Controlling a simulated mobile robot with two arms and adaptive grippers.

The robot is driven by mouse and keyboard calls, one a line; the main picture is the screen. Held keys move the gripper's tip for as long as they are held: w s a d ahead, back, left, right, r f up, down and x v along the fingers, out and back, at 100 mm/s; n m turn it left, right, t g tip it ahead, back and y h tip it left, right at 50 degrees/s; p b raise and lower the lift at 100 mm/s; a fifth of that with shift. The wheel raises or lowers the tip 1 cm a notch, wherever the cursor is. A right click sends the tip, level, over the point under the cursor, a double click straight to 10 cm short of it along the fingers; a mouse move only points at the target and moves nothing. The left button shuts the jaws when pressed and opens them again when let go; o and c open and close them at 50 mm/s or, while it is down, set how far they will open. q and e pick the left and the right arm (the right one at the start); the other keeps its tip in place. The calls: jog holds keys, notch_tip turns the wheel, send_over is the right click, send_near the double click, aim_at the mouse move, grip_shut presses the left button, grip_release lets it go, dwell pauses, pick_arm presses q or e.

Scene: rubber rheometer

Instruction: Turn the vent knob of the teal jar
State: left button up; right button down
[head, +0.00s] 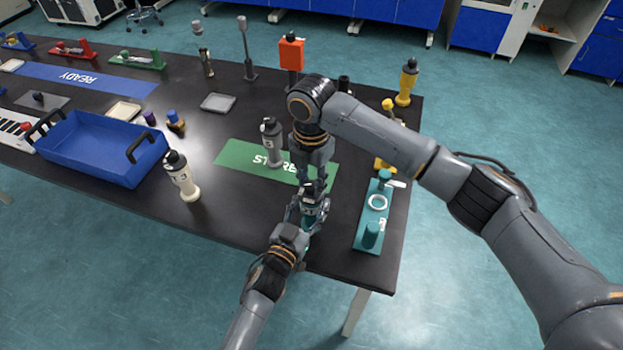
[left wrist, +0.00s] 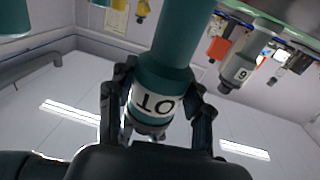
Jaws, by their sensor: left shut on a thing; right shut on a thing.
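My right gripper (head: 314,187) comes down from above and is shut at the jar's top end. The vent knob is hidden there, so its angle cannot be told.
A green mat (head: 232,152) with a grey jar (head: 271,145) lies behind the grippers. A teal stand with a white ring (head: 360,238) is to the right. A blue bin (head: 95,160) and a cream jar (head: 184,180) are to the left. The front table strip between them is clear.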

aim_at(311, 184)
jog(key=shift+m, duration=2.2)
jog(key=c, duration=1)
grip_release()
notch_tip(311, 184, up, 12)
